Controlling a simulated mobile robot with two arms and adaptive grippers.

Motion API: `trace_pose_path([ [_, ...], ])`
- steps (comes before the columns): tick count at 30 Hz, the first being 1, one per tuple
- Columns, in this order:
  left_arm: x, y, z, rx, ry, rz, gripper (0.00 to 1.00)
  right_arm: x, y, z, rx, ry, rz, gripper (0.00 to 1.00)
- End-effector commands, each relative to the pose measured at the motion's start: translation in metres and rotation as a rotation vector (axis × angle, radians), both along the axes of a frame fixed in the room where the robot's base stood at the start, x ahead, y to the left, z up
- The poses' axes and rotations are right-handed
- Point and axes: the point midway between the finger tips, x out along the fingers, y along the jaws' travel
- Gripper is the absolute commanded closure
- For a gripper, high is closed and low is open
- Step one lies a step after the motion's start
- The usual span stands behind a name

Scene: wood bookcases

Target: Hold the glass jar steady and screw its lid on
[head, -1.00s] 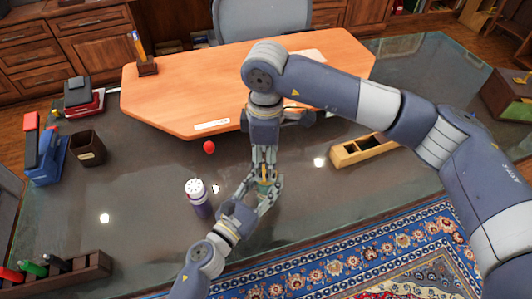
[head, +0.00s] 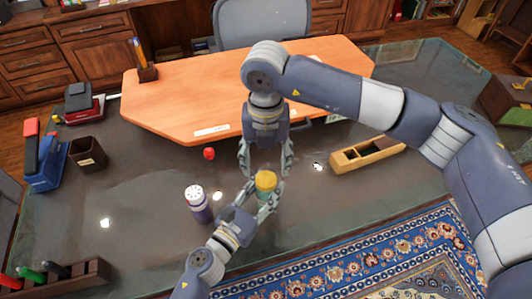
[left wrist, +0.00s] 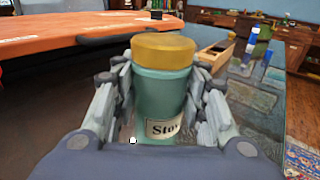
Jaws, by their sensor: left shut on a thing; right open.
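The glass jar (left wrist: 160,95) is greenish with a label reading "Stov" or similar, and it stands upright between the fingers of my left gripper (head: 266,196). The left gripper is shut on the jar; it also shows in the left wrist view (left wrist: 160,112). The yellow lid (head: 266,180) sits on top of the jar and looks level in the left wrist view (left wrist: 163,50). How tightly it is screwed I cannot tell. My right gripper (head: 263,172) is open, pointing down above and just behind the lid, with its fingers spread apart.
A purple bottle with a white cap (head: 199,205) stands left of my left gripper. A small red object (head: 209,153) lies behind it. A wooden tray (head: 368,155) is to the right, a dark cup (head: 87,153) to the left. An orange board (head: 190,95) covers the back.

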Motion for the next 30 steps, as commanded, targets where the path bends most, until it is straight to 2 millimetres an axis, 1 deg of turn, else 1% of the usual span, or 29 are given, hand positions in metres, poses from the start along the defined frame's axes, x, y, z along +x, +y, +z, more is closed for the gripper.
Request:
trace_pose_path([
  [3,0.0,0.0,0.0,-0.001,0.001,0.0,1.0,0.0,0.0,0.001,0.0,-0.001,0.204,0.4],
  [30,0.0,0.0,0.0,0.0,0.0,0.0,1.0,0.0,0.0,0.012,-0.003,0.001,1.794,0.4],
])
